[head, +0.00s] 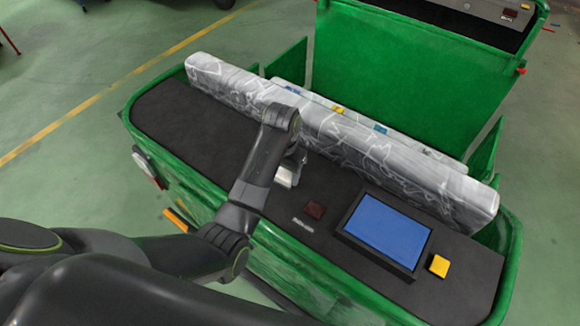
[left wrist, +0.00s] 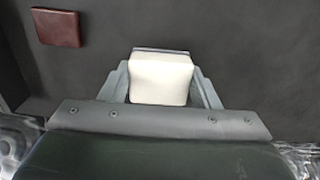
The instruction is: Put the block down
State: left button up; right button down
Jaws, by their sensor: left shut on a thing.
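A white block (head: 285,178) is held in my left gripper (head: 290,168) over the dark top of the green cart. In the left wrist view the white block (left wrist: 161,79) sits between the two grey fingers of my left gripper (left wrist: 162,85), which press on its sides. The dark surface (left wrist: 240,60) lies behind the block. I cannot tell whether the block touches that surface. My right gripper is not in view.
A dark red block (head: 315,209) lies nearby; it also shows in the left wrist view (left wrist: 57,27). A black-rimmed blue tray (head: 388,228) and a yellow block (head: 439,265) are to the right. A grey-white padded back (head: 400,165) runs behind. The dark top (head: 180,115) at left is clear.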

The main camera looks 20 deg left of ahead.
pick_arm(q)
jog(key=shift+w+d+f, duration=0.3)
jog(key=shift+w+f, duration=0.25)
jog(key=shift+f, duration=0.15)
jog(key=o, duration=0.4)
jog(key=shift+s, duration=0.15)
jog(key=shift+o, duration=1.3)
jog(key=shift+s+a+r, duration=0.1)
jog(key=shift+s+a, duration=0.05)
jog(key=shift+o, duration=1.1)
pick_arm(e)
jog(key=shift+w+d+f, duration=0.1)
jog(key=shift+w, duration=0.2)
